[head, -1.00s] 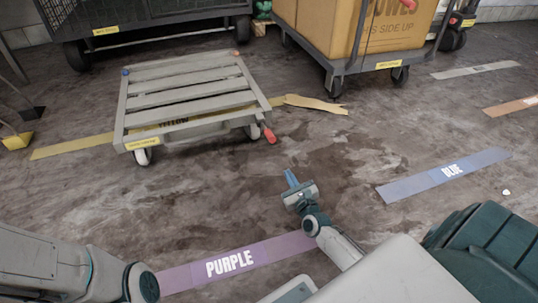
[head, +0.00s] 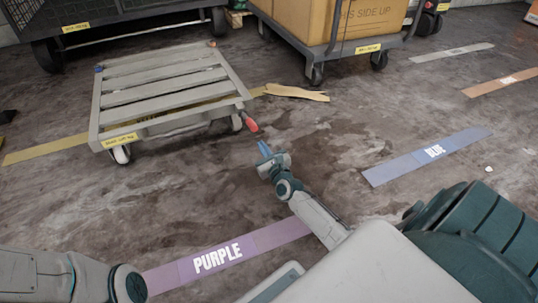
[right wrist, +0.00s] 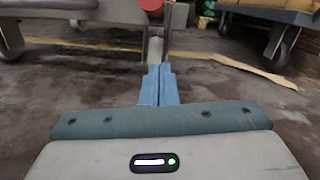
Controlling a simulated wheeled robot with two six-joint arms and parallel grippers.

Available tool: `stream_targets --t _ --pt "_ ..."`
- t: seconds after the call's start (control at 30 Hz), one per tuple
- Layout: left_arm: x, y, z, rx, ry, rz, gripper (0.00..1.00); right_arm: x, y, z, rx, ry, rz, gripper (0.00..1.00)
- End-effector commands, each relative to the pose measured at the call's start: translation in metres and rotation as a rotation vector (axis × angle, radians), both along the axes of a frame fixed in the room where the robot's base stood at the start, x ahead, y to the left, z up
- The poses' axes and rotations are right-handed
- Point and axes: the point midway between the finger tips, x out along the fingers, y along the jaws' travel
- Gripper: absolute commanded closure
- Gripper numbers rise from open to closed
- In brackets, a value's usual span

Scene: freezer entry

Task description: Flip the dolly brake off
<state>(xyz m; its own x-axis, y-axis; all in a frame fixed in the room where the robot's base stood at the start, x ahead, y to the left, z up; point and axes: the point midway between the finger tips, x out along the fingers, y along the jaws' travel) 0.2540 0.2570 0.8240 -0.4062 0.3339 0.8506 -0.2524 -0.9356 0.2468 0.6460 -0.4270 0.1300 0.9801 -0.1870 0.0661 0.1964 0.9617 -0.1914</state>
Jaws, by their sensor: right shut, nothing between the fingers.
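The dolly (head: 165,92) is a low grey slatted platform on casters, at the left of centre in the head view. A red brake lever (head: 252,125) sticks out at its near right corner. My right gripper (head: 264,148) is shut and empty, just below and to the right of the lever, apart from it in the head view. In the right wrist view the blue fingers (right wrist: 159,84) are together, pointing at a grey caster (right wrist: 158,48) below the red lever end (right wrist: 150,5). My left arm shows at the lower left; its gripper is out of view.
A cart with a large cardboard box (head: 345,22) stands behind to the right, and a dark mesh cart (head: 130,22) behind to the left. Purple (head: 225,255) and blue (head: 428,157) floor strips lie flat. The floor around my right gripper is clear and stained.

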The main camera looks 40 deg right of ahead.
Motion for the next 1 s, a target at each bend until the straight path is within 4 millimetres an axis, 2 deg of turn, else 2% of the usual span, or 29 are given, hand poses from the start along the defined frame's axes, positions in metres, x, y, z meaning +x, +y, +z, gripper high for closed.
stream_targets --t 0.07,0.1,0.13,0.2,0.33,0.83,1.0 --pt "0.0 0.0 -0.01 0.0 0.0 0.0 0.64 0.018 -0.003 -0.001 -0.001 -0.003 0.0 1.0" --pt "0.0 0.0 -0.005 0.0 0.001 0.0 0.64 0.023 -0.004 0.006 0.0 -0.002 0.0 1.0" --pt "0.0 0.0 0.004 0.0 0.003 0.001 0.64 0.022 -0.002 0.017 0.001 -0.001 0.0 1.0" --pt "0.002 0.0 0.011 0.001 0.007 0.0 0.64 0.023 0.0 0.026 0.002 -0.001 0.0 1.0" --pt "0.0 0.0 0.02 -0.001 -0.002 0.0 0.64 0.025 0.001 0.036 0.0 0.0 0.0 1.0" --pt "0.0 0.0 0.021 0.0 0.0 0.001 0.64 0.027 0.003 0.04 0.0 0.001 0.0 1.0" --pt "0.0 0.0 0.027 -0.001 0.0 0.002 0.64 0.027 0.003 0.043 0.002 0.008 -0.001 1.0"
